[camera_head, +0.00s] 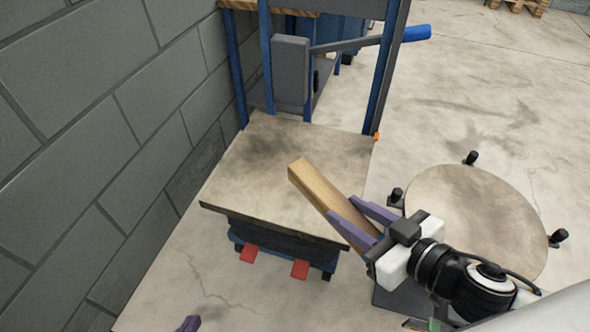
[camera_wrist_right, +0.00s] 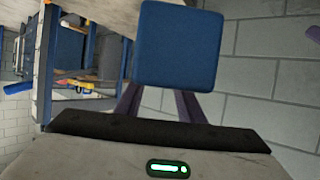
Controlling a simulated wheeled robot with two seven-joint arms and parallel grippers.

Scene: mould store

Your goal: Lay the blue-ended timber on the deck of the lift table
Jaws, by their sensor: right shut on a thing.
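The timber (camera_head: 322,192) is a light wooden bar held in my right gripper (camera_head: 343,208), whose purple fingers are shut on its near part. Its far end points up-left over the deck; the head view does not show clearly whether it touches. In the right wrist view, the timber's blue end (camera_wrist_right: 178,46) faces the camera between the fingers. The lift table has a worn, pale flat deck (camera_head: 250,180), which is otherwise bare. My right gripper is at the deck's near right corner. Only a purple tip of my left gripper (camera_head: 188,324) shows at the bottom edge.
A grey block wall (camera_head: 100,120) runs along the left of the lift table. A blue-framed rack with a grey box (camera_head: 290,72) and blue-handled lever (camera_head: 416,33) stands behind. A round-topped stand (camera_head: 480,215) with black knobs is at right. Red pedals (camera_head: 299,269) stick out below the deck.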

